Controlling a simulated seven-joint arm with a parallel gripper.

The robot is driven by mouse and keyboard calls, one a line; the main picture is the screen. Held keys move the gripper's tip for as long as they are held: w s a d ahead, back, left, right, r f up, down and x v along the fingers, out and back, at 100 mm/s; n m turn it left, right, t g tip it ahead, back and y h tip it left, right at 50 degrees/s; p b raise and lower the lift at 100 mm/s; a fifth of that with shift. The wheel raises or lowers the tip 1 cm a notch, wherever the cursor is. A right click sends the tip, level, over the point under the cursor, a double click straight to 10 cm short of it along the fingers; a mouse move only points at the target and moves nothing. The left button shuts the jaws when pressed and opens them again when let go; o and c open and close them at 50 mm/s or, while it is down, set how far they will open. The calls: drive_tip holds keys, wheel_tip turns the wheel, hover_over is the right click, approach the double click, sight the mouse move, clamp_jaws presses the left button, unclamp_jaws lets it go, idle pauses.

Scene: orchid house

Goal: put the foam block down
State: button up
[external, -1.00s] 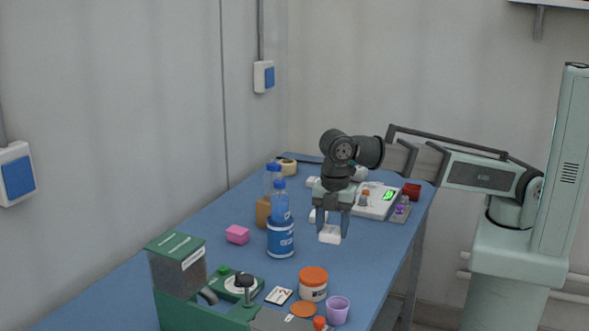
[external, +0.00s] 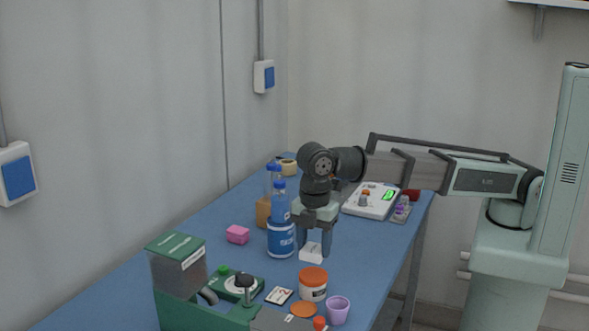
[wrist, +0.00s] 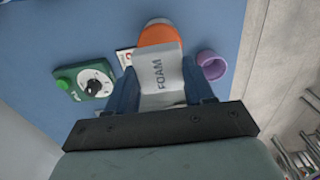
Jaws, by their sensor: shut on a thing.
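The foam block (external: 312,252) is white and hangs at the tips of my gripper (external: 314,243). In the wrist view the foam block (wrist: 160,74) shows the word FOAM, and my gripper (wrist: 161,92) has a blue finger on each side of it. My gripper is shut on the block and points down. The block is over the blue table (external: 215,225), right of the blue-labelled bottle (external: 281,240) and behind the orange-lidded jar (external: 313,284). I cannot tell whether its underside touches the table.
The purple cup (external: 337,310), orange disc (external: 303,309), printed card (external: 279,295) and green timer box (external: 240,284) lie toward the front. A white scale (external: 370,201) stands behind. Some bare table lies right of the block.

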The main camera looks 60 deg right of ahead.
sight(314, 260)
drive_tip(key=shift+f, duration=2.3)
drive_tip(key=o, duration=1)
drive_tip(key=shift+f, duration=0.1)
wheel_tip(314, 260, up, 12)
drive_tip(key=shift+r, duration=0.15)
